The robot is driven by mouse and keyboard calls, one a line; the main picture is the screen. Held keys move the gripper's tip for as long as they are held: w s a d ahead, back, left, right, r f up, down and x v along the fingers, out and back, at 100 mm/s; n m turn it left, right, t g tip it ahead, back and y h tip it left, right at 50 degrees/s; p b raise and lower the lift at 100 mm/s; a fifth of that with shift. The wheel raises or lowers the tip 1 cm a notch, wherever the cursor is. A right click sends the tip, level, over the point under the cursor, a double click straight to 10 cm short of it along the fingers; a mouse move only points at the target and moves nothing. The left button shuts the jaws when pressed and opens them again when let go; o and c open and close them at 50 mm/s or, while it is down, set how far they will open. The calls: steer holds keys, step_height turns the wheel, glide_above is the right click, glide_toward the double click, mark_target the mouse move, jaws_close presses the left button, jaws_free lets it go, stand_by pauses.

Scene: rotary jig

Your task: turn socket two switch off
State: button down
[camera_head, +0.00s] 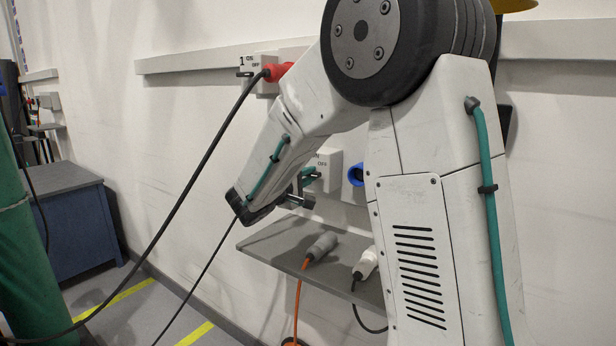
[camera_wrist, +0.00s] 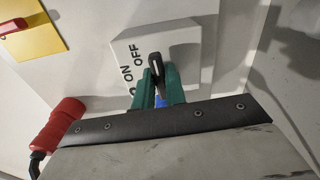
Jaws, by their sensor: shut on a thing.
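A white switch box (camera_head: 331,158) is on the wall behind my arm, partly hidden. In the wrist view this white box (camera_wrist: 185,47) shows ON and OFF labels; its number is mostly hidden by my gripper. A dark switch handle (camera_wrist: 155,62) stands out from the box beside the labels. My gripper (camera_wrist: 157,80) is shut on this handle, one teal finger on each side. In the head view my gripper (camera_head: 308,177) is at the box, mostly hidden behind its own wrist. I cannot tell exactly which label the handle points at.
A box marked 1 (camera_head: 258,70) with a red plug (camera_head: 277,72) and black cable is above left. A blue connector (camera_head: 356,174) is right of the lower box. A shelf (camera_head: 265,243) below holds a grey plug (camera_head: 322,246) and a white plug (camera_head: 366,263).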

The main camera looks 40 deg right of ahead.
steer(key=shift+m, duration=0.5)
steer(key=c, duration=1.4)
jaws_free()
steer(key=shift+c, duration=0.2)
steer(key=v, duration=0.8)
